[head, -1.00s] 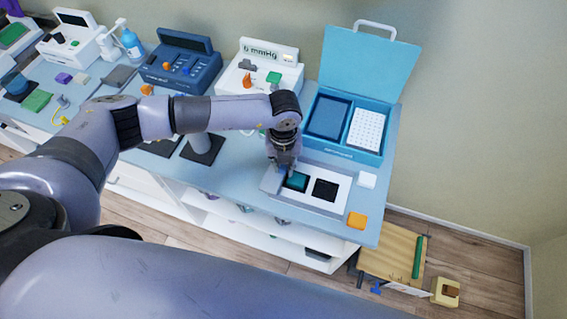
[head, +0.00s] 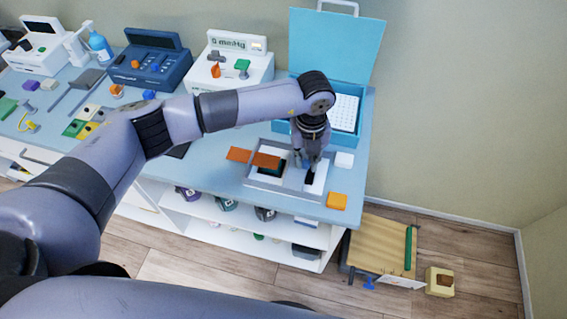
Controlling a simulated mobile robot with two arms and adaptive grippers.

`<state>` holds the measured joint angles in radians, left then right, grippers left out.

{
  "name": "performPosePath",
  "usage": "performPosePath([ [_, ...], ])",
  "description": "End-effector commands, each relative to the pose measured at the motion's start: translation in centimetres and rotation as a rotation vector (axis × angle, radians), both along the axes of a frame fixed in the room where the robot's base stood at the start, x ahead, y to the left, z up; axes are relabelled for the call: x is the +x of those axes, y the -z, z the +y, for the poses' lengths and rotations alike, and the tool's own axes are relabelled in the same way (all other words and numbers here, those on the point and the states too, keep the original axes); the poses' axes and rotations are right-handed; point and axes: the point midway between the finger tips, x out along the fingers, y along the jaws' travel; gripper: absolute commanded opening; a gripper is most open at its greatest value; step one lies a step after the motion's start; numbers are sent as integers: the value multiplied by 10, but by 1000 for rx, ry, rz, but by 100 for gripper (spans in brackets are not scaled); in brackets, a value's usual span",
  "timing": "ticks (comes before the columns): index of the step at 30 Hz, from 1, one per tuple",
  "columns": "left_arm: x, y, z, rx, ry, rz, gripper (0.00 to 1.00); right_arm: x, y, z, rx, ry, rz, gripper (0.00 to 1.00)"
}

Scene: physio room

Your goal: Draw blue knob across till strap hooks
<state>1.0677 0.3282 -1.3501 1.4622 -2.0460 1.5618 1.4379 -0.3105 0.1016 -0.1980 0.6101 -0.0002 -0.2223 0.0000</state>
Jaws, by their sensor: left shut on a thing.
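My left gripper (head: 307,160) reaches down over a pale tray-like fixture (head: 253,178) near the right end of the bench. It is shut, and its fingers hide what they hold; I take this to be the blue knob, but no blue shows. An orange-brown strap (head: 252,158) sticks out past the fixture's left side and lies partly over its dark teal pad. A grey crossbar (head: 293,178) lies just left of the fingers. A black pad shows beside the gripper. I cannot tell whether the strap is hooked. My right gripper is out of view.
An open blue case (head: 335,45) stands behind the fixture. A white block (head: 344,159) and an orange block (head: 337,201) lie to its right. Devices with knobs line the back left. A wooden-topped box (head: 380,245) stands on the floor at right.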

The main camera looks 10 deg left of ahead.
Motion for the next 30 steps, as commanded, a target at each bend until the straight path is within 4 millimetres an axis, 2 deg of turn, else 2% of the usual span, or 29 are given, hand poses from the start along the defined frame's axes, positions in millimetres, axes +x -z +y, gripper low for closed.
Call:
performPosePath([
  [1,1,4,-13,-5,2,-3,0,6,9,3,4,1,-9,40],
  [3,0,3,-25,-4,1,-3,0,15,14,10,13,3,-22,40],
  [9,0,1,-46,-3,-2,-3,0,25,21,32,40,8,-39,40],
  [22,-1,-1,-52,-8,0,-3,0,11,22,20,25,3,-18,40],
  [23,-1,-1,-52,-8,0,-3,19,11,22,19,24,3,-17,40],
  [30,-1,0,-51,-6,-1,-2,35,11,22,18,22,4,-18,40],
])
